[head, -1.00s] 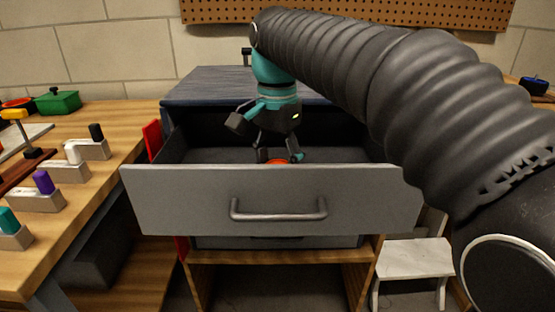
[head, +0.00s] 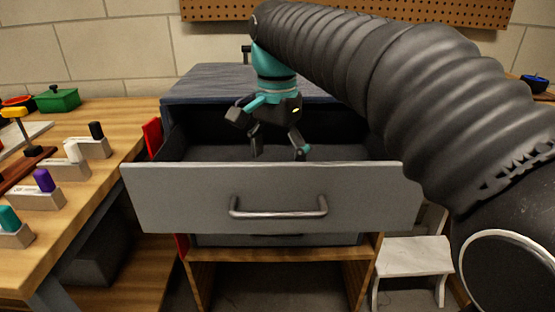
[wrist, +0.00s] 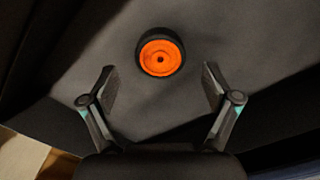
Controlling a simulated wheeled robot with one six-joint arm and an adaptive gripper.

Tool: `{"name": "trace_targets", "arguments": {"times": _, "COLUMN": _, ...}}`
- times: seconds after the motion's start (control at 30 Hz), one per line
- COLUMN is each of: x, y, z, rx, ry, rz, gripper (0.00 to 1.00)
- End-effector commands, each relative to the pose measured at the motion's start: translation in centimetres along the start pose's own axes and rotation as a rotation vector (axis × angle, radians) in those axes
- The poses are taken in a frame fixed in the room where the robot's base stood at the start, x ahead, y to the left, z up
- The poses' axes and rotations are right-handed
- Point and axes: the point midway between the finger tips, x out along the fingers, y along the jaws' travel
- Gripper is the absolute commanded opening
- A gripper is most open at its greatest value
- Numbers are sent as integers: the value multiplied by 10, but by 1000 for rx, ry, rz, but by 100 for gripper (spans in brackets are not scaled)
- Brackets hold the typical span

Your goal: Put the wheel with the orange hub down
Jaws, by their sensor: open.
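The wheel with the orange hub (wrist: 161,57) lies flat on the drawer floor in the wrist view, hub facing up, with a dark tyre around it. In the head view the drawer front hides it. My gripper (wrist: 160,85) is open and empty, its two fingers spread wide, with the wheel just beyond and between the fingertips, apart from both. In the head view my gripper (head: 278,153) hangs inside the open grey drawer (head: 275,190), behind its front panel.
The drawer is pulled out of a cabinet with a dark blue top (head: 235,84). On the left, a wooden bench (head: 95,180) holds several small blocks with coloured pegs and a green box (head: 57,100). A white stool (head: 412,257) stands at lower right.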

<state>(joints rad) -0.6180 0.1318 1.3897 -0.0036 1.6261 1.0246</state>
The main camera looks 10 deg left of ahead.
Motion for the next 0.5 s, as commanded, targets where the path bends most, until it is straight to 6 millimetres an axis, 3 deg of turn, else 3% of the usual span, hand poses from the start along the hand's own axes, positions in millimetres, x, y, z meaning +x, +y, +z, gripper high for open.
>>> {"name": "trace_targets", "arguments": {"times": 0.3, "x": -68, "y": -1, "z": -1, "rx": 0, "ry": 1, "rz": -2, "gripper": 88}}
{"name": "trace_targets", "arguments": {"times": 0.5, "x": -101, "y": -1, "z": 0, "rx": 0, "ry": 1, "rz": -2, "gripper": 88}}
